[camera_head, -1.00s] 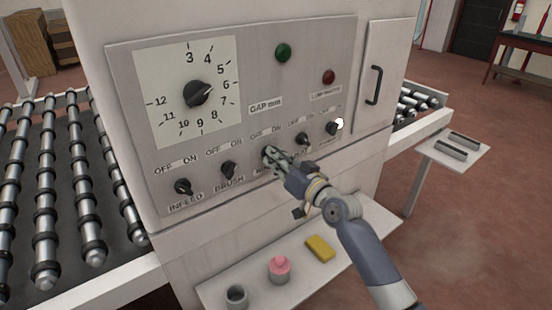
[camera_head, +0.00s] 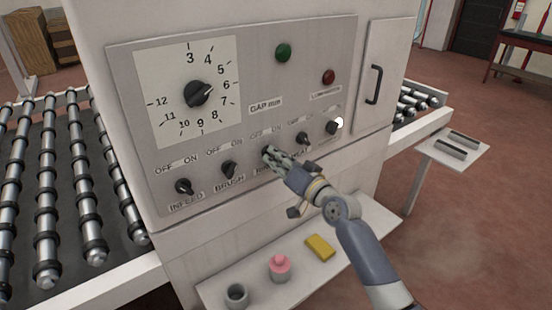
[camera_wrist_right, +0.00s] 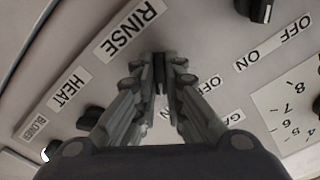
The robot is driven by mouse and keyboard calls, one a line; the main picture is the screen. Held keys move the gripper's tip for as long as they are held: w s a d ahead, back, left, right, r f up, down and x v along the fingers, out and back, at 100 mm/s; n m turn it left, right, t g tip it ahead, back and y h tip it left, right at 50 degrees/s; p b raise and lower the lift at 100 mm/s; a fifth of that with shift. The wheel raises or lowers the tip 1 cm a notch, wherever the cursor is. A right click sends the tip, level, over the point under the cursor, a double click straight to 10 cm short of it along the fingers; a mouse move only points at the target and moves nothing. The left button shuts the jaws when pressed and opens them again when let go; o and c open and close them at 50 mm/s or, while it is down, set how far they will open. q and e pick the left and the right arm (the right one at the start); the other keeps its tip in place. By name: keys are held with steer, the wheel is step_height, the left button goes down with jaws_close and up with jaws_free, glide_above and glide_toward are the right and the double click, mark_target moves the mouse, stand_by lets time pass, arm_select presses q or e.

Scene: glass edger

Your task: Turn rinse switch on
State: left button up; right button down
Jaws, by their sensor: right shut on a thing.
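The rinse switch (camera_wrist_right: 158,75) is a small dark knob on the panel, held between the fingertips in the right wrist view. The RINSE label (camera_wrist_right: 130,28) shows beside it. My right gripper (camera_head: 270,155) reaches the panel from the lower right and is shut on the switch. In the head view its fingers cover most of the switch and part of its labels. I cannot tell whether the switch points to OFF or ON. My left gripper is in neither view.
The infeed switch (camera_head: 184,187) and brush switch (camera_head: 229,170) sit to the left, the heat switch (camera_head: 303,139) and blower switch (camera_head: 332,128) to the right. A gap dial (camera_head: 198,93) is above. A shelf (camera_head: 345,262) with a pink-topped bottle (camera_head: 280,268) and yellow block (camera_head: 320,247) lies below.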

steer(key=c, duration=1.7)
jaws_free()
steer(key=v, duration=1.2)
